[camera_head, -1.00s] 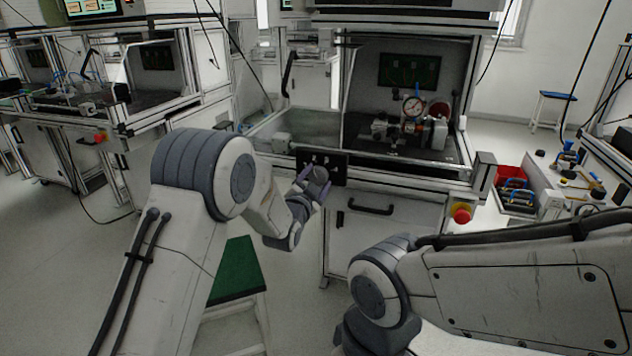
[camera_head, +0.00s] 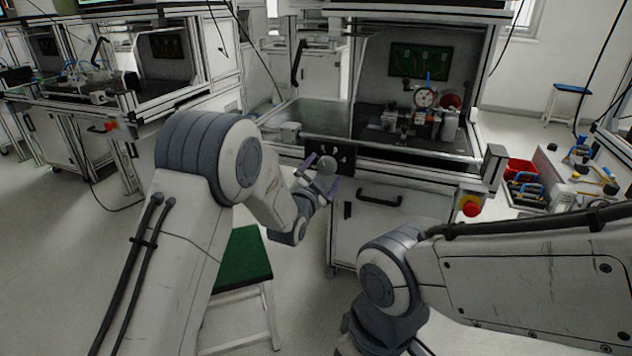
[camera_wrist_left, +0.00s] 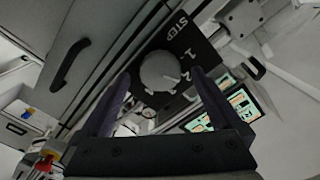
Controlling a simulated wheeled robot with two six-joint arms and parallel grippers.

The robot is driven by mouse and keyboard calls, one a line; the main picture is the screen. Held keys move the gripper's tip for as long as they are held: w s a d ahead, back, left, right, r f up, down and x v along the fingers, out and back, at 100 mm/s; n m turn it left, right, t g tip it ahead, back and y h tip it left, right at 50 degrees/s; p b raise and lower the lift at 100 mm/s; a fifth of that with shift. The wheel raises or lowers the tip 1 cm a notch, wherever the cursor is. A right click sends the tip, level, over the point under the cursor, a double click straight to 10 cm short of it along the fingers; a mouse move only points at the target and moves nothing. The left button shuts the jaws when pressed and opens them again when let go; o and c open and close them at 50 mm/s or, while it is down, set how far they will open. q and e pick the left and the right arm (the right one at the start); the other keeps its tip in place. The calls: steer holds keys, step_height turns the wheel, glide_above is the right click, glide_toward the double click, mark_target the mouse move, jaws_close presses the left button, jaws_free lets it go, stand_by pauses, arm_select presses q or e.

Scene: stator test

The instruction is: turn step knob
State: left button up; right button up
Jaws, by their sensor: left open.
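The step knob (camera_head: 327,164) is a round grey knob on a small black panel (camera_head: 343,155) at the front of the test bench. In the left wrist view the knob (camera_wrist_left: 158,70) has a pale pointer mark, and the black panel (camera_wrist_left: 182,40) reads STEP with numbers. My left gripper (camera_head: 321,178) is open, its two purple-grey fingers on either side of the knob in the picture. In the wrist view my left gripper (camera_wrist_left: 161,76) frames the knob; I cannot tell whether the fingers touch it. My right gripper is out of view; only its arm shows.
A drawer handle (camera_head: 379,198) and a red emergency button (camera_head: 471,206) are right of the panel. A gauge (camera_head: 425,97) and fixture stand inside the bench. A green-topped stool (camera_head: 245,258) is below my left arm. A red bin (camera_head: 521,170) is at right.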

arm_select(q)
steer(key=v, duration=0.9)
steer(key=shift+w+r, duration=0.1)
steer(key=shift+w, duration=0.05)
steer(key=x, duration=1)
steer(key=shift+w+d, duration=0.1)
steer(key=shift+w, duration=0.1)
steer(key=shift+n, duration=0.3)
steer(key=shift+s, duration=0.1)
